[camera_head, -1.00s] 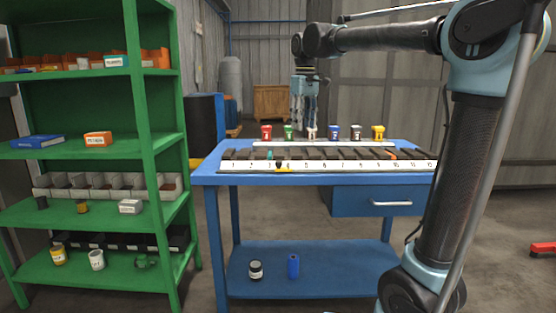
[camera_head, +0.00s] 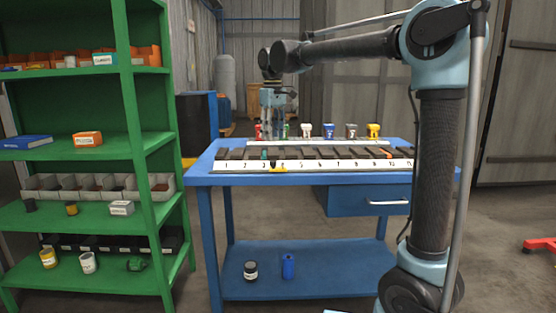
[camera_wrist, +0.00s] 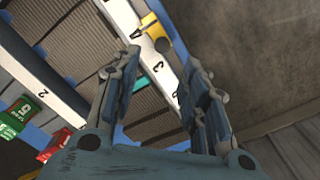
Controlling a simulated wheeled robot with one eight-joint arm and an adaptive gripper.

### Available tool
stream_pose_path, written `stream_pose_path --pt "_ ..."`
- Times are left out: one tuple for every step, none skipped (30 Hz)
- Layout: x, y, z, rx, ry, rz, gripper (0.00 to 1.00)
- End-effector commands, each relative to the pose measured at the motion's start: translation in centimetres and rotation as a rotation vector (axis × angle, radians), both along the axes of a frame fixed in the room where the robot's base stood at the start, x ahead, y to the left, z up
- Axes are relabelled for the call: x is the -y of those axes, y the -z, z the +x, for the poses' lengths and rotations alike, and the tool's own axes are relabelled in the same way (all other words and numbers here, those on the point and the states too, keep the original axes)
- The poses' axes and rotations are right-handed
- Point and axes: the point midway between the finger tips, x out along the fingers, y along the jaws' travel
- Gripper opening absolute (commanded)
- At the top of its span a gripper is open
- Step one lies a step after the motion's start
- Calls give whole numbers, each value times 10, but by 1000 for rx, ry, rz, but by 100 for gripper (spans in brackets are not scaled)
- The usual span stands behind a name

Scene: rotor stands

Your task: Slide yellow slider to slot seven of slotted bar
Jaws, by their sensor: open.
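The long white slotted bar (camera_head: 345,164), with numbers along its front face, lies on the blue table. The yellow slider (camera_head: 279,169) sits on its front edge around number 4, with a dark part on top. In the wrist view the yellow slider (camera_wrist: 151,26) shows at the upper middle, just past number 3. My gripper (camera_head: 274,130) is above the left part of the bar, toward its back. In the wrist view my gripper (camera_wrist: 163,66) is open and empty, its fingers apart and the slider beyond their tips.
Several coloured pieces stand behind the bar, including a red one (camera_head: 258,131) and a yellow one (camera_head: 374,130). A teal piece (camera_head: 264,154) and an orange piece (camera_head: 388,154) are in the bar's slots. A green shelf (camera_head: 150,140) stands left of the table.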

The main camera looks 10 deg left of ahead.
Motion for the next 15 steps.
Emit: stream_pose_path --pt "0 9 0 0 0 0 41" --pt "0 14 0 0 0 0 41" --pt "0 21 0 0 0 0 41" --pt "0 26 0 0 0 0 41" --pt "0 32 0 0 0 0 41" --pt "0 39 0 0 0 0 41" --pt "0 44 0 0 0 0 41" --pt "0 49 0 0 0 0 41" --pt "0 55 0 0 0 0 41" --pt "0 60 0 0 0 0 41" --pt "0 65 0 0 0 0 41" --pt "0 70 0 0 0 0 41" --pt "0 74 0 0 0 0 41" --pt "0 78 0 0 0 0 41" --pt "0 82 0 0 0 0 41"
